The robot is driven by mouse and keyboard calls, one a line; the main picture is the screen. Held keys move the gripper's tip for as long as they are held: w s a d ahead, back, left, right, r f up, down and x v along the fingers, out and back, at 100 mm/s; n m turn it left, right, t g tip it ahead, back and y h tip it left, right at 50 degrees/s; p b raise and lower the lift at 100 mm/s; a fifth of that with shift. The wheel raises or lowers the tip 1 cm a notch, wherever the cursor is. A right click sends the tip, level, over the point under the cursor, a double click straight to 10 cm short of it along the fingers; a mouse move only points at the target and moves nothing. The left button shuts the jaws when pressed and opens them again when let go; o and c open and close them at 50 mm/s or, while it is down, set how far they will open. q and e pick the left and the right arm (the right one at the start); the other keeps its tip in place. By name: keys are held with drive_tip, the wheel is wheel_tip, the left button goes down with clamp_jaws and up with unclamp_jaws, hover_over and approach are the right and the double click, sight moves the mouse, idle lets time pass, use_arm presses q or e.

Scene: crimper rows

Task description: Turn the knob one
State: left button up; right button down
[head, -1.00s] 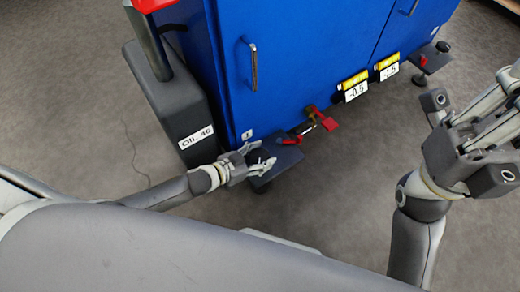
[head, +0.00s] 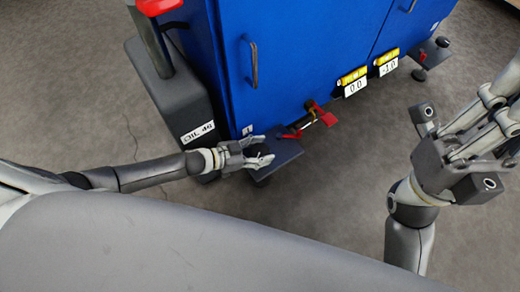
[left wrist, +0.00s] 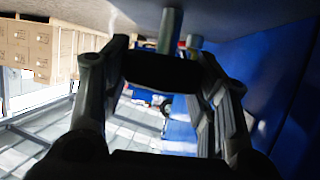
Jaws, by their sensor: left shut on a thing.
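The blue cabinet (head: 290,60) has a small label 1 (head: 247,130) at its lower left corner, above a dark shelf plate (head: 285,153). My left gripper (head: 262,151) is at this plate, shut on knob one. The fingers largely hide the knob in the head view. In the left wrist view the knob (left wrist: 160,70) is a dark, wide block between the two fingers. My right gripper (head: 455,145) is at the right, away from the cabinet, with its fingers spread and nothing seen between them.
Two displays read 0.0 (head: 355,87) and -1.0 (head: 388,68). A red-handled valve (head: 322,115) sticks out right of the left plate. Another black knob (head: 443,41) stands on the far right plate.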

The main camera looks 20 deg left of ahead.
use_arm(q)
drive_tip(key=o, duration=0.9)
drive_tip(key=shift+w, duration=0.15)
drive_tip(key=shift+o, duration=0.6)
drive_tip(key=shift+d, duration=0.1)
